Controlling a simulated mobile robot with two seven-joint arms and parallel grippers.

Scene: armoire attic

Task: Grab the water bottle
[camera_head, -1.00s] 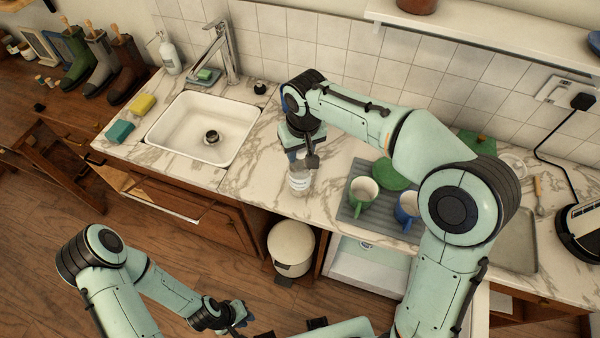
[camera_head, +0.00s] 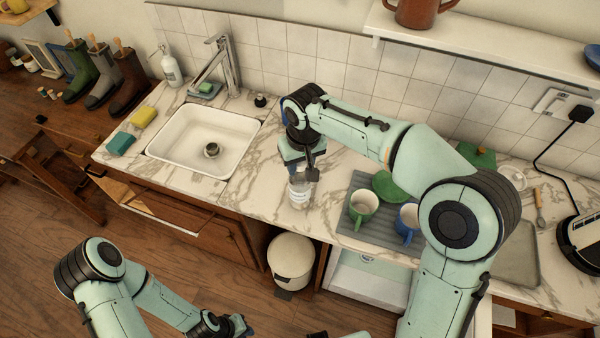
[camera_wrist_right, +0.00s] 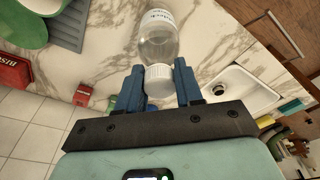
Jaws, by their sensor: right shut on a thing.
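The water bottle (camera_head: 300,193) is clear with a white label and a ribbed white cap. It stands upright on the marble counter, between the sink and the drying mat. My right gripper (camera_head: 305,175) points down at it from above. In the right wrist view the bottle (camera_wrist_right: 158,42) has its cap between the two blue fingers of my right gripper (camera_wrist_right: 160,85), which is shut on it. My left gripper (camera_head: 238,326) is low in the head view, away from the counter, and its jaws are too unclear to read.
The grey drying mat (camera_head: 359,232) with a green mug (camera_head: 362,206), a blue mug (camera_head: 407,222) and a green plate (camera_head: 392,186) lies right of the bottle. The white sink (camera_head: 180,150) is to the left. A bin (camera_head: 291,260) stands below the counter.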

